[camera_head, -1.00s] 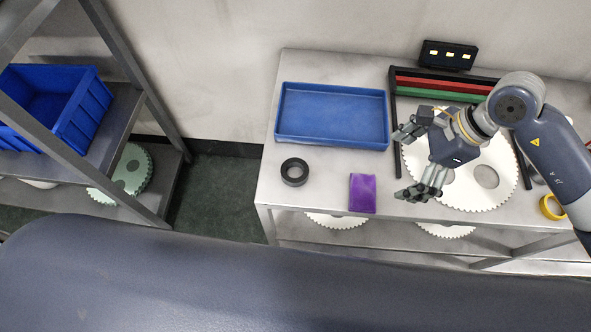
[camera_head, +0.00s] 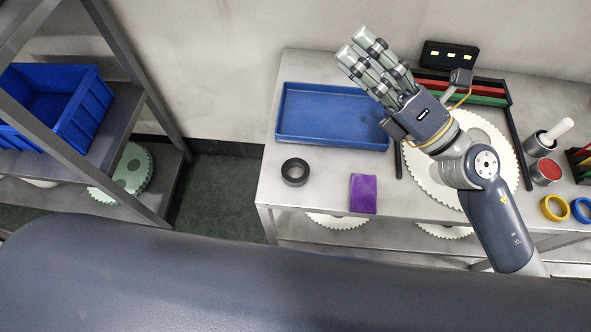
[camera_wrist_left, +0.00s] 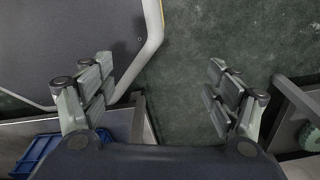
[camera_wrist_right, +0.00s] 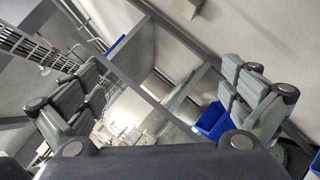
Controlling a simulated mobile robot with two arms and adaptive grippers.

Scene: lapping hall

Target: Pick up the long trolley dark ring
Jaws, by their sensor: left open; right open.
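The dark ring (camera_head: 295,172) lies flat near the left end of the long metal trolley (camera_head: 325,184), left of a purple block. My right gripper (camera_head: 362,55) is raised over the back of the trolley, above the blue tray and to the right of the ring, fingers pointing up and left. It is empty and apart from the ring; its open fingers also show in the right wrist view (camera_wrist_right: 165,95). My left gripper is outside the head view. In the left wrist view, my left gripper (camera_wrist_left: 155,95) is open and empty above the green floor.
A blue tray (camera_head: 331,139) lies behind the ring, and the purple block (camera_head: 363,193) is at the front edge. A large white toothed disc (camera_head: 480,195), a yellow ring (camera_head: 553,208) and a blue ring (camera_head: 582,210) are at right. A shelf with a blue bin (camera_head: 80,118) stands at left.

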